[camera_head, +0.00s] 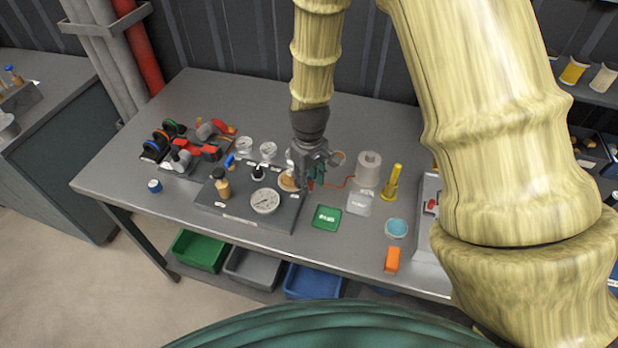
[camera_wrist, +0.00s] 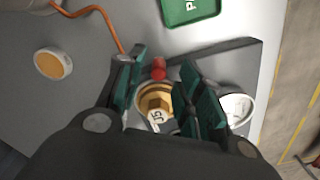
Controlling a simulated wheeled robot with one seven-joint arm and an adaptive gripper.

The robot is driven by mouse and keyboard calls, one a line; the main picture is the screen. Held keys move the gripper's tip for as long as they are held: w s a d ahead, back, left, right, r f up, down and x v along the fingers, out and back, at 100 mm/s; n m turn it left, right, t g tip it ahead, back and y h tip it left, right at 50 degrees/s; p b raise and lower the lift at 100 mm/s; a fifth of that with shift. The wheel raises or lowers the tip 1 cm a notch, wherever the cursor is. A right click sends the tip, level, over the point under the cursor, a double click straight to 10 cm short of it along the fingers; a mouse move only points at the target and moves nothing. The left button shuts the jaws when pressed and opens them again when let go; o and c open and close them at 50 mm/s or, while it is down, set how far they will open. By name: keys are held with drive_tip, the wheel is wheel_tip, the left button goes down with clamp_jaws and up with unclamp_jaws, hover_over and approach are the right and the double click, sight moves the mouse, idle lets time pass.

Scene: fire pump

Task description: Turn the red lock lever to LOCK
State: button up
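My gripper (camera_head: 315,172) points down over the right part of the dark pump panel (camera_head: 230,213). In the wrist view its two dark green fingers (camera_wrist: 160,88) are apart, with a gap between them. A small red piece (camera_wrist: 158,68), which looks like the lock lever, shows between the fingertips beside a round brass fitting (camera_wrist: 157,100) with a tag. I cannot tell whether a finger touches the red piece. In the head view only a bit of red (camera_head: 311,185) shows beside the fingers. The lever's position and any LOCK mark cannot be made out.
A large gauge (camera_head: 265,201) and a brass-coloured knob (camera_head: 222,188) stand on the panel left of my gripper. Red valves (camera_head: 209,151) stand at left.

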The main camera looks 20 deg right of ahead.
sight(309, 182)
drive_tip(key=shift+d+r, duration=0.1)
wheel_tip(309, 182, up, 12)
idle(0.7)
idle(0.4)
